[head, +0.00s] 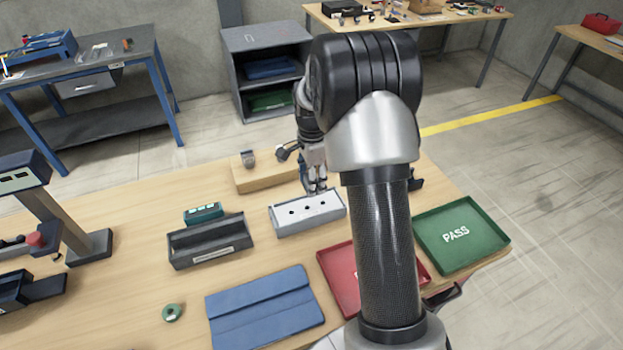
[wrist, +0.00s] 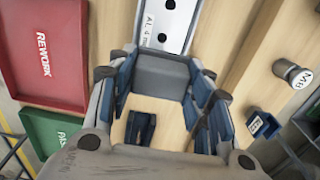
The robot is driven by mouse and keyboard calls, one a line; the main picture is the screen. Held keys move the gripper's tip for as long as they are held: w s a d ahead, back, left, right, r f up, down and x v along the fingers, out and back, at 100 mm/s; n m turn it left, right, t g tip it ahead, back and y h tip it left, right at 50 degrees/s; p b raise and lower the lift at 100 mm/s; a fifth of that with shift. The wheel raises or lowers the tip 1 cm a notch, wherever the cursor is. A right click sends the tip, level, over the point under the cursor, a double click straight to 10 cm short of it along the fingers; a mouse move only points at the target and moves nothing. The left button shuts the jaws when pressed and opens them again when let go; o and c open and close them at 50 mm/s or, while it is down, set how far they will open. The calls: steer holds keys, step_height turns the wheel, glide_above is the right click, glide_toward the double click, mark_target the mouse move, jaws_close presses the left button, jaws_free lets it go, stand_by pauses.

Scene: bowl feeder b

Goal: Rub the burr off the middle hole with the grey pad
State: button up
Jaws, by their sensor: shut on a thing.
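The light grey block with a row of three dark holes (head: 307,213) lies on the wooden table in the head view. Part of it, with two holes and some lettering, shows at the top of the wrist view (wrist: 165,20). My gripper (head: 317,188) is at the block's far edge. In the wrist view its blue-padded fingers (wrist: 162,82) are shut on a grey pad (wrist: 160,72). The pad's front edge is close to the block's near end in that view; I cannot tell whether they touch. No burr can be made out at this size.
A red REWORK tray (wrist: 45,55) and green PASS tray (head: 460,236) lie to one side. A wooden stand (head: 262,178) with gauges is behind the block. A dark grey bin (head: 210,243), blue mat (head: 265,305) and green ring (head: 173,312) are nearer and left.

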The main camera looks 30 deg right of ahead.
steer(key=shift+r+p, duration=2.35)
steer(key=shift+r, duration=0.75)
steer(key=shift+f, duration=0.1)
steer(key=s+a+f+n+b, duration=0.3)
steer(key=s+a+f+n, duration=0.1)
steer(key=a+n, duration=0.4)
steer(key=s+a+f+n+b, duration=0.3)
steer(key=s+a+n, duration=0.2)
steer(key=a+n, duration=0.4)
steer(key=n, duration=0.2)
steer(key=shift+a+f+n, duration=0.25)
steer(key=shift+f+n, duration=0.05)
steer(key=shift+f, duration=0.1)
steer(key=shift+r, duration=0.1)
